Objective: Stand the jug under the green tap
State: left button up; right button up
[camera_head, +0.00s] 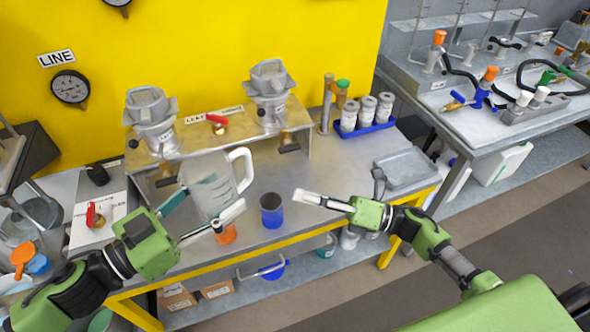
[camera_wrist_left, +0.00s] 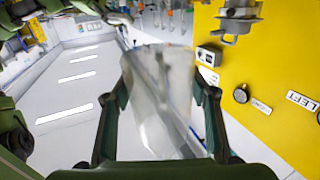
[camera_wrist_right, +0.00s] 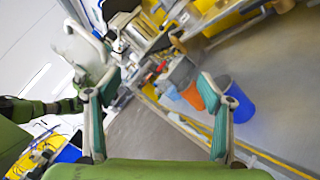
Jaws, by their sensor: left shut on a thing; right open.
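The clear jug (camera_head: 208,188) with a white handle is between the fingers of my left gripper (camera_head: 206,214), over the front left of the bench. My left gripper is shut on it, and it fills the space between the fingers in the left wrist view (camera_wrist_left: 160,100). I cannot tell whether its base touches the bench. A green-topped tap (camera_head: 342,88) stands at the back right, beside a brass post. My right gripper (camera_head: 342,190) is open and empty, right of the blue cup; the jug also shows in the right wrist view (camera_wrist_right: 85,52).
An orange cup (camera_head: 225,235) is close below the jug and a blue cup (camera_head: 271,210) stands to its right. White canisters (camera_head: 367,112) sit in a blue tray by the green-topped tap. A red-handled tap (camera_head: 217,120) is on the back ledge. A grey tray (camera_head: 405,168) lies at right.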

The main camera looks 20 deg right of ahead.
notch_tip(320, 180, up, 10)
jog(key=s+a+n+g+y, duration=0.2)
jog(key=a+n+g, duration=0.15)
jog(key=n, duration=0.45)
jog(key=n+g+h, duration=0.1)
jog(key=n+g, duration=0.3)
jog(key=n, duration=0.3)
send_near(224, 181)
notch_tip(224, 181, down, 3)
jog(key=w, duration=0.2)
jog(key=a, duration=0.3)
jog(key=w+a, duration=0.1)
jog(key=a, duration=0.2)
jog(key=w+a, duration=0.1)
jog(key=a, duration=0.3)
jog(key=shift+w+a, duration=0.1)
jog(key=c, duration=1.1)
pick_arm(q)
jog(key=o, duration=1.2)
pick_arm(e)
jog(key=shift+c, duration=0.7)
